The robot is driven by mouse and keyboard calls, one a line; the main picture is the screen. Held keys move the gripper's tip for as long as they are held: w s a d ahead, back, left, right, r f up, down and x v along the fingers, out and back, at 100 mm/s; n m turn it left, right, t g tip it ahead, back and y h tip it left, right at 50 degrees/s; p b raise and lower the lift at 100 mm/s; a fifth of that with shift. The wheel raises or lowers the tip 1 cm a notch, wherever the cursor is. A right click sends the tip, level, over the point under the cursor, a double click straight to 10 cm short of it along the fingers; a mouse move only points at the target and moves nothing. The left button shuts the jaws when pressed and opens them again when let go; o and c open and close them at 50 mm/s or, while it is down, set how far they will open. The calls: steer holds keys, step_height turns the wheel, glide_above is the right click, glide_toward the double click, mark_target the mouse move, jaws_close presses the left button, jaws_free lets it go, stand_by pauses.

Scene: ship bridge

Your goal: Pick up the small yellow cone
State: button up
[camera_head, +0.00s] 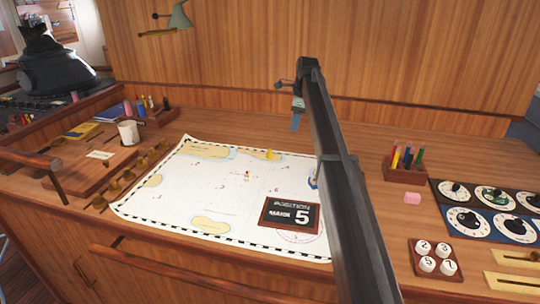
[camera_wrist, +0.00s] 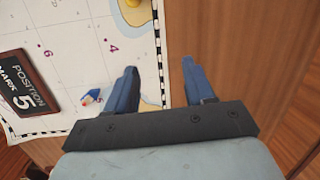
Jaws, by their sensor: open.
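The chart's striped border runs below and between the fingers.
A dark "Position Mark 5" sign (camera_head: 291,214) and a small blue-and-white piece (camera_wrist: 91,97) are on the chart. A pencil block (camera_head: 405,170), pink eraser (camera_head: 412,198) and numbered knobs (camera_head: 435,258) sit right. A white mug (camera_head: 128,132) stands left. Bare wood lies beyond the chart.

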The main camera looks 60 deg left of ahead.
steer(key=s+a+r+h, duration=0.1)
steer(key=s+a, duration=0.2)
steer(key=s, duration=0.4)
glide_above(270, 153)
steer(key=shift+m+g, duration=0.4)
steer(key=f, duration=0.8)
steer(key=shift+w, duration=0.4)
steer(key=shift+s+a+f, duration=0.1)
steer(key=shift+a+f, duration=0.05)
steer(key=shift+f, duration=0.8)
steer(key=shift+s+a+f, duration=0.1)
steer(key=shift+a+f, duration=0.05)
steer(key=shift+f, duration=0.75)
steer(key=shift+s+a+f, duration=0.1)
steer(key=shift+a+f, duration=0.05)
steer(key=shift+f, duration=0.8)
steer(key=shift+c, duration=0.4)
jaws_close()
